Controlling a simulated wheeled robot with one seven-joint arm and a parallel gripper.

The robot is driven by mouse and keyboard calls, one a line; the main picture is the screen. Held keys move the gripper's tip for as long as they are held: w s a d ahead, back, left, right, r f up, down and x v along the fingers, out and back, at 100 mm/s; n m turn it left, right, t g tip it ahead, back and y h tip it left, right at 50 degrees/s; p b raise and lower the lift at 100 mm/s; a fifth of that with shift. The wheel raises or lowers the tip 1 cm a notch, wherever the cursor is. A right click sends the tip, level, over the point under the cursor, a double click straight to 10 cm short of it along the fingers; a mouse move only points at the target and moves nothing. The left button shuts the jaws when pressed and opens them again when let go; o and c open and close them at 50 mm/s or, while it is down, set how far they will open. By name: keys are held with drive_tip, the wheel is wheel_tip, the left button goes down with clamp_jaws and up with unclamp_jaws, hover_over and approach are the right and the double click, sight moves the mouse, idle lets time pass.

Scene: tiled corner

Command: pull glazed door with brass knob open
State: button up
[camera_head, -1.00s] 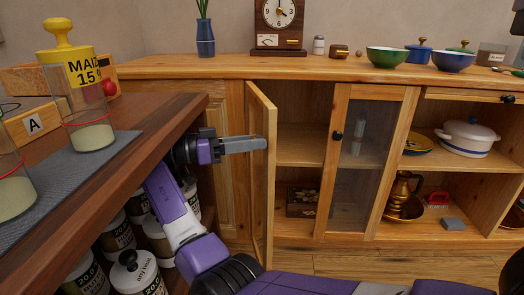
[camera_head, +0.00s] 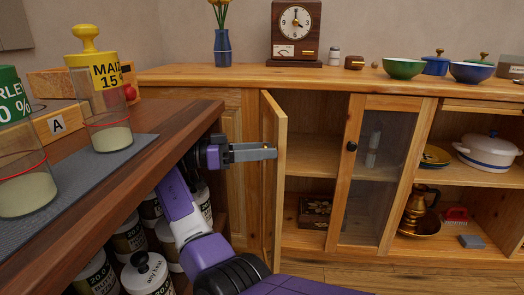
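A wooden cabinet door (camera_head: 273,190) stands swung out, seen nearly edge-on, left of an open compartment. I cannot make out its glass or a brass knob at this angle. My gripper (camera_head: 272,151) reaches in from the left, and its grey fingers overlap the upper part of this door near its free edge. The fingers look like one bar from here, so I cannot tell whether they are open or shut, or whether they hold a knob. A second door (camera_head: 395,105), glazed and with a dark round knob (camera_head: 352,146), stands right of the opening.
A dark wooden counter (camera_head: 120,190) with jars lies close on the left, with my arm beside its edge. A patterned box (camera_head: 315,211) sits inside the open compartment. Wooden floor shows in front of the cabinet.

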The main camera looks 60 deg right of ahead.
drive_tip(key=shift+w, duration=0.1)
drive_tip(key=v, duration=0.7)
drive_tip(key=shift+w+a, duration=0.2)
drive_tip(key=shift+a, duration=0.1)
idle(0.3)
drive_tip(key=shift+d+p, duration=0.1)
drive_tip(key=shift+p, duration=0.25)
